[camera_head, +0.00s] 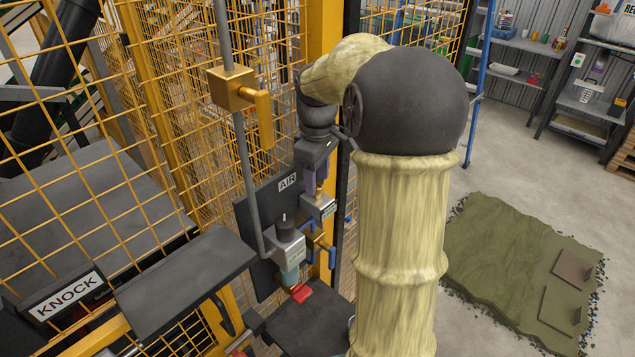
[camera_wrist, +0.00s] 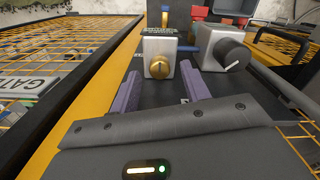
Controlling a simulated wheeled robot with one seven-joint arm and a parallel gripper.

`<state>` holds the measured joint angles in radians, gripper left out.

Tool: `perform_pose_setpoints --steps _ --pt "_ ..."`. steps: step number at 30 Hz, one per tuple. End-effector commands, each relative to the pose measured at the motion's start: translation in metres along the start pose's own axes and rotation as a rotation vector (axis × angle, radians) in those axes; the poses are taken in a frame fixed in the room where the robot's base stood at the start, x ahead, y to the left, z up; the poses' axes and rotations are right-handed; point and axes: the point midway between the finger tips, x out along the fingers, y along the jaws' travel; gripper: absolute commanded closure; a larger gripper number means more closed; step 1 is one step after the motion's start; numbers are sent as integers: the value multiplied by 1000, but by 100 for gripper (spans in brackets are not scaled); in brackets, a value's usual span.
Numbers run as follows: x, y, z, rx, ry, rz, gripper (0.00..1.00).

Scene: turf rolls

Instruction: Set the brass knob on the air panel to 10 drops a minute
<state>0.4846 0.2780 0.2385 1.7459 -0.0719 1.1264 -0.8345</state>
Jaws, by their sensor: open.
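The black air panel (camera_head: 262,215) with its AIR label stands on the yellow fence post. In the wrist view the brass knob (camera_wrist: 159,68) sits on the front of a grey block (camera_wrist: 160,45), with a small printed scale along the block's edge. The scale is too small to read. My gripper (camera_wrist: 160,72) is open, its two purple fingers on either side of the knob with gaps showing. I cannot tell whether the tips reach past the knob's face. In the head view my gripper (camera_head: 314,186) is over the grey block (camera_head: 318,207), mostly hiding the knob.
A second grey unit with a dark knob (camera_wrist: 233,53) is close on the right in the wrist view. Yellow mesh fencing (camera_head: 150,100) surrounds the panel.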

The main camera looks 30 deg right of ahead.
Motion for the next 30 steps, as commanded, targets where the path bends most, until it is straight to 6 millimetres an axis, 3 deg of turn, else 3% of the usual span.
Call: perform_pose_setpoints --steps 6,15,16,23,30 --pt "25 0 0 0 -1 -1 54" --pt "28 0 0 0 0 1 54" --pt "28 0 0 0 0 1 56" --pt "28 0 0 0 0 1 98" --pt "28 0 0 11 0 0 98"
